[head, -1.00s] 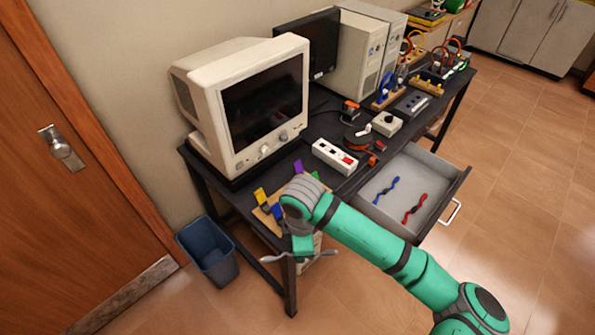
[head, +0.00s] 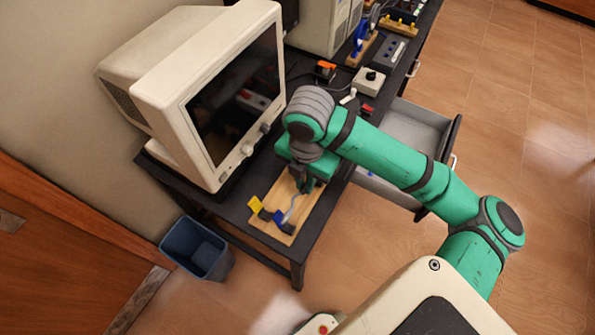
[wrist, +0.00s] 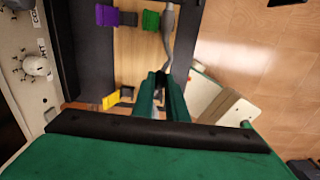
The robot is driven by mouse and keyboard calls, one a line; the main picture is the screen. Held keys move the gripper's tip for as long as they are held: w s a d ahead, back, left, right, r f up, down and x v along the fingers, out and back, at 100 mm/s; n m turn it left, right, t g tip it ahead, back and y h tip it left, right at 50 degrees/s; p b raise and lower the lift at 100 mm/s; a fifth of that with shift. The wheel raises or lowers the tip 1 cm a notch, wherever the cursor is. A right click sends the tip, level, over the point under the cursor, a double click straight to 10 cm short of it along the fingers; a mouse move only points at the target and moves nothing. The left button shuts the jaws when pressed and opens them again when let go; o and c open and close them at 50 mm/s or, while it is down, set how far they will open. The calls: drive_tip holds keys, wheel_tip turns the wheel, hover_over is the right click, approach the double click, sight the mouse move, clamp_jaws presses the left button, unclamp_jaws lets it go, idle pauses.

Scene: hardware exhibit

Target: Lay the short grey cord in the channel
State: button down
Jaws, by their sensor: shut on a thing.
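The short grey cord (head: 291,209) is in my gripper (head: 305,188), which is shut on it. In the wrist view the cord (wrist: 168,38) runs from between the fingertips (wrist: 160,84) to the top edge of the picture. The cord is over a wooden board (head: 262,222) on the desk's near end. I cannot tell whether it touches the board. A purple block (wrist: 107,16) and a green block (wrist: 150,20) show in the wrist view. My arm hides part of the board; no channel is clearly discernible.
A beige monitor (head: 190,95) stands close beside the board. An open drawer (head: 412,125) juts out on the right, behind my arm. A blue bin (head: 195,250) stands on the floor at the left. A control box (head: 369,80) lies farther back.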

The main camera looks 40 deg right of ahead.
drive_tip(key=shift+f, duration=2.95)
drive_tip(key=shift+a, duration=0.1)
drive_tip(key=shift+d, duration=0.2)
drive_tip(key=shift+a+f, duration=0.15)
drive_tip(key=shift+f, duration=0.25)
drive_tip(key=shift+f, duration=0.75)
idle(1.0)
drive_tip(key=c, duration=1)
unclamp_jaws()
drive_tip(key=shift+c, duration=0.2)
drive_tip(key=shift+r, duration=0.15)
